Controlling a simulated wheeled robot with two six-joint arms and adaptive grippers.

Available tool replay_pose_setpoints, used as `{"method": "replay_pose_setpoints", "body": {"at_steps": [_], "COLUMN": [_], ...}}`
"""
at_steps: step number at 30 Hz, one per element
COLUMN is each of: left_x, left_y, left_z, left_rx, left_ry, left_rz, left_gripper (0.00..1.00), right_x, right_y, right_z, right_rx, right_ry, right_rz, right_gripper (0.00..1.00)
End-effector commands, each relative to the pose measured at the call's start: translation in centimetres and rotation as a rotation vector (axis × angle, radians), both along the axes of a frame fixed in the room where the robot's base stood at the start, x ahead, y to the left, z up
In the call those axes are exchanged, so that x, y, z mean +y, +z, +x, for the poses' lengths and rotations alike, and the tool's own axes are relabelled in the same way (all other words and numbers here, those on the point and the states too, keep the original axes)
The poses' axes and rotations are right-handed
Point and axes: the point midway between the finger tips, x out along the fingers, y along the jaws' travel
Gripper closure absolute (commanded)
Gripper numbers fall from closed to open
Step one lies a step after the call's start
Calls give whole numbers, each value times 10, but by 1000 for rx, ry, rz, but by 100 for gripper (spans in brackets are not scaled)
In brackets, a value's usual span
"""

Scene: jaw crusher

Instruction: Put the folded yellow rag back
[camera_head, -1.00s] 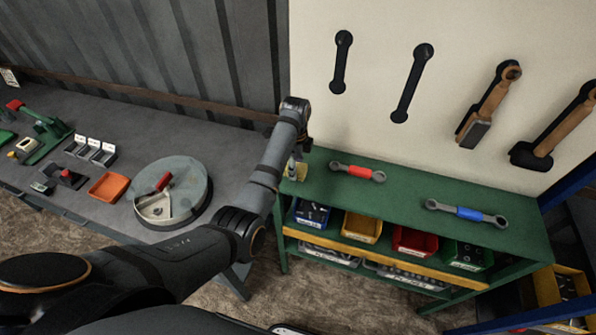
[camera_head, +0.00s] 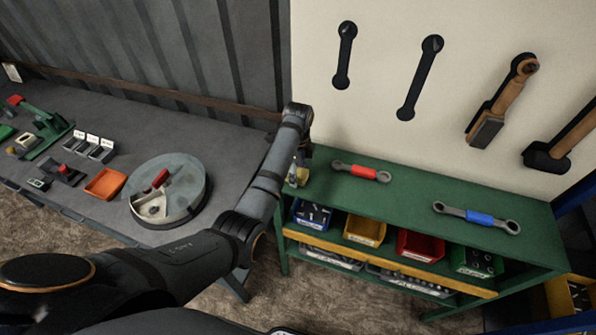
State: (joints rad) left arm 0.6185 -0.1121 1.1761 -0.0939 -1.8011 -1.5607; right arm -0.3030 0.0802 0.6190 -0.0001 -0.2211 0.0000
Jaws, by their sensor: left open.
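A small yellow thing, likely the folded yellow rag (camera_head: 302,178), shows at the left end of the green bench top (camera_head: 400,195). My left gripper (camera_head: 296,174) points down at that end, right at the yellow thing. My left arm comes in from the lower left and bends down there. The fingers are small and partly hidden by the wrist, and I cannot tell whether they touch the rag. The gripper is open. My right gripper is not in view.
A red-handled wrench (camera_head: 361,173) and a blue-handled wrench (camera_head: 477,217) lie on the green bench, with coloured bins below. Tools hang on the pale board (camera_head: 390,50). The grey table (camera_head: 225,150) at left holds a round grey disc (camera_head: 185,180) and an orange tray (camera_head: 105,184).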

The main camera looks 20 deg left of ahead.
Motion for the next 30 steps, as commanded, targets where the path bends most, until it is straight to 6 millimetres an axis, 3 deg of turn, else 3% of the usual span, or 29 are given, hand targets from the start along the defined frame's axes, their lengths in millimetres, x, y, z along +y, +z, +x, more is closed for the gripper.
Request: {"method": "replay_pose_setpoints", "body": {"at_steps": [5, 11, 13, 16, 21, 30], "left_x": [0, 0, 0, 0, 0, 0], "left_y": [11, 58, 89, 109, 123, 124], "left_z": [1, 2, 1, 1, 0, 0], "left_rx": [-4, -8, -3, -1, 0, 0], "left_ry": [0, 0, -1, 0, 0, 0], "left_rz": [0, -1, 0, 0, 0, 0], "left_gripper": [31, 31, 31, 31, 31, 31], "right_x": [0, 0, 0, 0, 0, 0], "right_y": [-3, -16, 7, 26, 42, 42], "right_z": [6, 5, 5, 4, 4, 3], "right_rx": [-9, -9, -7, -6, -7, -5], "right_ry": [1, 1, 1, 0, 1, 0], "right_rz": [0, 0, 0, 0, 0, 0], "right_gripper": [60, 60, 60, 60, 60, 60]}}
